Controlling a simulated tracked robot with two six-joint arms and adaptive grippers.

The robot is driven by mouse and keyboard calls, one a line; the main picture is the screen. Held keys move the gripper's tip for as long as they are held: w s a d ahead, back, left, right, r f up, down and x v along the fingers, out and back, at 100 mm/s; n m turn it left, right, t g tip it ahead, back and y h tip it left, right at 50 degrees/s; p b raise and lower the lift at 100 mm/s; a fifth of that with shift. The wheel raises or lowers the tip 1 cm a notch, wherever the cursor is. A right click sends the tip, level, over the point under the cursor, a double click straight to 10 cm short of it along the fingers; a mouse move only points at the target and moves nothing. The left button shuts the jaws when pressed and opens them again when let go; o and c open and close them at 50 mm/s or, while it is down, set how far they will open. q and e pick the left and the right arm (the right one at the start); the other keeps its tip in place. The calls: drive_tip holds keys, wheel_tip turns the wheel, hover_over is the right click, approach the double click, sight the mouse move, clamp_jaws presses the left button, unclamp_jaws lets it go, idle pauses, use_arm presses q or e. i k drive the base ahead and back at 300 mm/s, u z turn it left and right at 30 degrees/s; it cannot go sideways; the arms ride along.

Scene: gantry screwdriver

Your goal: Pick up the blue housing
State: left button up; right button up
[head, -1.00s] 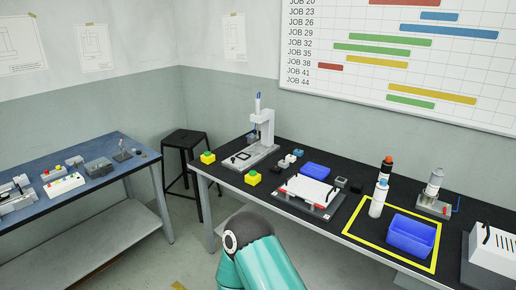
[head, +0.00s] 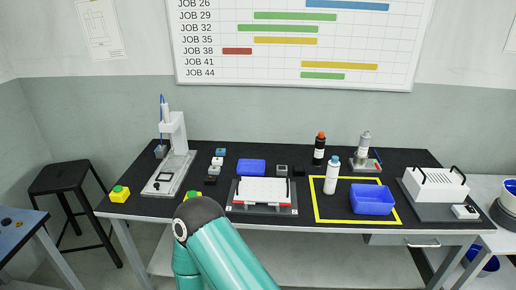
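A small blue block (head: 221,152), which looks like the blue housing, sits on the black-topped bench at the back of a short row of small parts. A white part (head: 217,161) and dark parts (head: 211,180) lie in front of it. The block is too small to make out its details. A teal arm link of mine fills the bottom centre, in front of the bench. Neither of my grippers shows in the head view.
A gantry screwdriver (head: 172,150) stands left of the row. A blue tray (head: 251,167) and white fixture (head: 264,191) lie to its right. A blue bin (head: 372,201) and white bottle (head: 332,176) stand inside a yellow outline. A black stool (head: 62,180) stands left of the bench.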

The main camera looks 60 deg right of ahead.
sight(224, 153)
drive_tip(key=z, duration=0.35)
drive_tip(key=i, duration=0.85)
drive_tip(key=z, duration=0.65)
drive_tip(key=k, duration=0.75)
drive_tip(key=z, duration=0.25)
drive_tip(key=i, duration=0.75)
drive_tip(key=u, duration=0.05)
